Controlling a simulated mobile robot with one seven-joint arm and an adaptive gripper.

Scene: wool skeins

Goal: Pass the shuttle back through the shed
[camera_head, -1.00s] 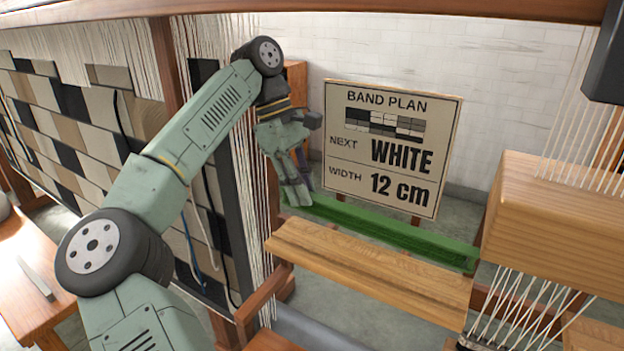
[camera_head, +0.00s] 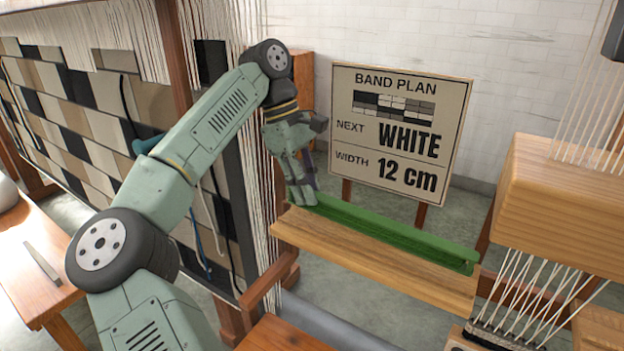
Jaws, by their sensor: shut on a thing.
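The shuttle (camera_head: 400,232) appears as a long green bar with a channel-like shape, slanting from upper left to lower right along the back edge of a wooden beam (camera_head: 375,258). My gripper (camera_head: 303,194) points down at the shuttle's left end and is shut on it; its fingers hide that end. Whether the shuttle rests on the beam or hangs just above it is hard to tell. Pale warp threads (camera_head: 520,285) run below a thick wooden block (camera_head: 565,205) at the right. I cannot make out an open shed between them.
A woven hanging (camera_head: 85,130) and loose threads stand left, close to my arm. A band plan sign (camera_head: 400,135) reading WHITE, 12 cm stands behind the shuttle. A wooden table (camera_head: 30,260) with a flat grey tool (camera_head: 43,264) is at far left.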

